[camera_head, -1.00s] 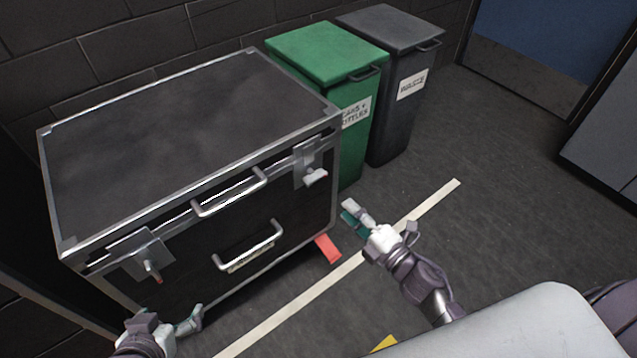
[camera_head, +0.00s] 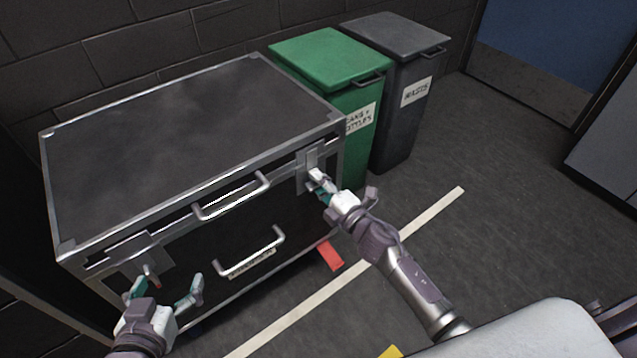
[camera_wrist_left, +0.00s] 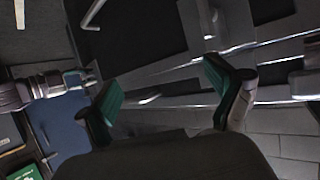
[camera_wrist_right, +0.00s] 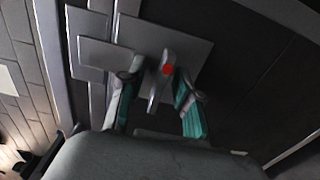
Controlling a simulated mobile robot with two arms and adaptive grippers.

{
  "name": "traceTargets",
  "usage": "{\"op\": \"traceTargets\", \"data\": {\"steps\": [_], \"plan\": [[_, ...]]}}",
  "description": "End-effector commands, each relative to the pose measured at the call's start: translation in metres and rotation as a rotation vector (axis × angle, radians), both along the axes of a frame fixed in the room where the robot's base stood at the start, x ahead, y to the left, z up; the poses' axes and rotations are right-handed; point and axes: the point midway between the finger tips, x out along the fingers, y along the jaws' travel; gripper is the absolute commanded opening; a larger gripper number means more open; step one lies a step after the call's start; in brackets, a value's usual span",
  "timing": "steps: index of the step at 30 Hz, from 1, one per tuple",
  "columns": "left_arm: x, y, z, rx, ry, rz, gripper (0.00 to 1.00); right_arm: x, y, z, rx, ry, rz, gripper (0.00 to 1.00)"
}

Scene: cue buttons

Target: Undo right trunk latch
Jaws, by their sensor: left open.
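The trunk (camera_head: 160,130) is a black case with metal edges. Its right latch has a grey plate (camera_head: 309,158) near the right end of the front, with a red-tipped lever (camera_wrist_right: 166,75) in the right wrist view. My right gripper (camera_head: 320,187) is at this latch and partly hides it. In the right wrist view my right gripper (camera_wrist_right: 160,88) has its fingers apart, with the lever between them; I cannot tell whether they touch it. The left latch (camera_head: 150,272) has a red-tipped lever too. My left gripper (camera_head: 168,287) is open and empty just below and in front of it.
Two handles (camera_head: 235,197) stick out of the trunk front between the latches. A green bin (camera_head: 345,110) and a grey bin (camera_head: 402,90) stand right of the trunk.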

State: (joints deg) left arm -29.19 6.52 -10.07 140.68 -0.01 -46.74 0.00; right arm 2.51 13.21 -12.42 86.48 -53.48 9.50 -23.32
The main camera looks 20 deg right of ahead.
Motion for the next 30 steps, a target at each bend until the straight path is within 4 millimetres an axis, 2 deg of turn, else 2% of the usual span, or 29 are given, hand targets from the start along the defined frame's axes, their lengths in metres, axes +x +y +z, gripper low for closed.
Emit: {"op": "traceTargets", "data": {"steps": [5,9,11,21,26,30], "plan": [[0.0,0.0,0.0,0.0,0.0,0.0,0.92,0.0,0.0,0.0,0.0,0.0,0.0,0.32],[0.0,0.0,0.0,0.0,0.001,0.0,0.92,0.0,0.0,0.0,0.0,0.0,0.0,0.08],[0.0,0.0,0.0,0.0,0.001,0.0,0.92,0.0,0.0,0.0,0.0,0.0,0.0,0.0],[-0.003,0.001,-0.003,0.006,0.031,0.002,0.92,0.0,0.0,0.001,0.025,0.009,0.0,0.0],[-0.017,0.009,-0.019,0.034,0.144,0.011,0.92,0.0,0.0,0.001,0.088,0.033,-0.001,0.0],[-0.039,0.017,-0.036,0.068,0.292,0.022,0.92,0.0,0.0,0.002,0.182,0.067,-0.001,0.0]]}}
